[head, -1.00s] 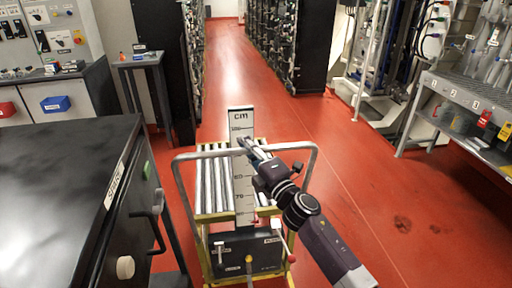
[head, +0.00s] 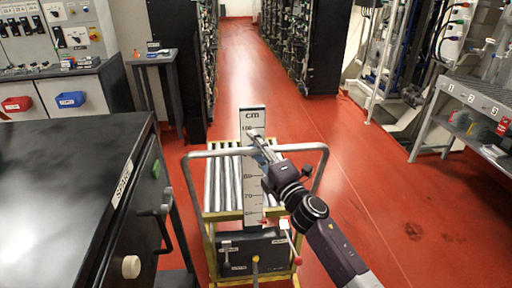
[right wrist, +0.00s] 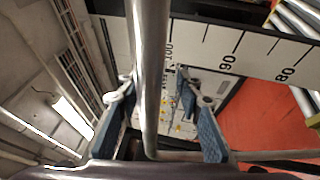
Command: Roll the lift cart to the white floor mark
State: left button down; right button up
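The lift cart (head: 210,215) stands on the red floor in front of me, with a roller top, a yellow frame, and a grey tube handle (head: 318,172). An upright white cm scale (head: 251,182) rises from it. My right gripper (head: 257,143) reaches in from the lower right to the handle's top bar beside the scale. In the right wrist view, the blue-padded fingers stand apart on either side of a grey tube (right wrist: 150,70), with visible gaps. The fingers look open; contact is not visible. The white floor mark cannot be made out. My left gripper is out of view.
A black-topped bench (head: 60,165) stands close on the cart's left. Black racks (head: 310,50) line the aisle (head: 250,70), whose red floor is clear ahead. A grey shelf unit (head: 465,105) stands at the right, with open floor between it and the cart.

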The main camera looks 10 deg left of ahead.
jog(key=v, duration=1.2)
jog(key=shift+f, duration=0.15)
